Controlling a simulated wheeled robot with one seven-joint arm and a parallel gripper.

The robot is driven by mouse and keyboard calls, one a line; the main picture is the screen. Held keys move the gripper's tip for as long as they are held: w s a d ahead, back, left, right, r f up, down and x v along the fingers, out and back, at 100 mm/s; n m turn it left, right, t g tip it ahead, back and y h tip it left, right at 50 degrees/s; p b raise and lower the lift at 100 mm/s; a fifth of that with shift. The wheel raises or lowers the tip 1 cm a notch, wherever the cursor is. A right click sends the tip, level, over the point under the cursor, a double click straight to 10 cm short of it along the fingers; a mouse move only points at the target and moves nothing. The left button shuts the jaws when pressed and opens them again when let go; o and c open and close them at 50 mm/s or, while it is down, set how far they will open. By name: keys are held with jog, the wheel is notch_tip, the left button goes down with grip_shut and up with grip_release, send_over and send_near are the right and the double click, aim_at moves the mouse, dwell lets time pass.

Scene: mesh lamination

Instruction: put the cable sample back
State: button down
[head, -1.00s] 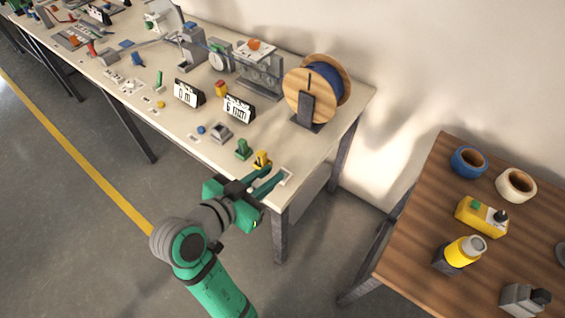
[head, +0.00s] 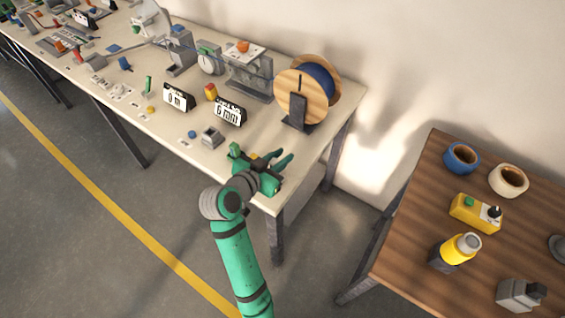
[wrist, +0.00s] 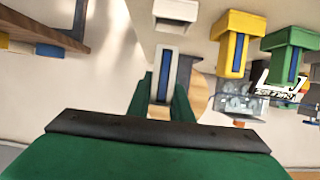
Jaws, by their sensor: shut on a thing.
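My gripper (head: 281,163) is above the front right corner of the long workbench. In the wrist view its green fingers (wrist: 163,106) are shut on a pale sample piece with a blue strip along its middle, the cable sample (wrist: 164,72). A yellow piece (wrist: 233,47) and a green piece (wrist: 288,50), each with a blue strip, stand to the right in the wrist view. In the head view my gripper hides most of this corner and the held sample cannot be made out.
A wooden reel with blue cable (head: 305,92) stands behind my gripper on the workbench (head: 255,185). Display signs (head: 229,112) and a small grey device (head: 211,137) are to the left.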

jog(key=shift+w+d+f, duration=0.25)
jog(key=shift+w+f, duration=0.1)
jog(key=shift+f, duration=0.1)
jog(key=shift+w+f, duration=0.15)
jog(key=shift+f, duration=1.5)
jog(key=shift+a+f, duration=0.1)
jog(key=shift+a, duration=0.05)
jog(key=c, duration=1.6)
grip_release()
jog(key=shift+d+r, duration=0.2)
jog(key=v, duration=1.2)
jog(key=shift+a+f, duration=0.15)
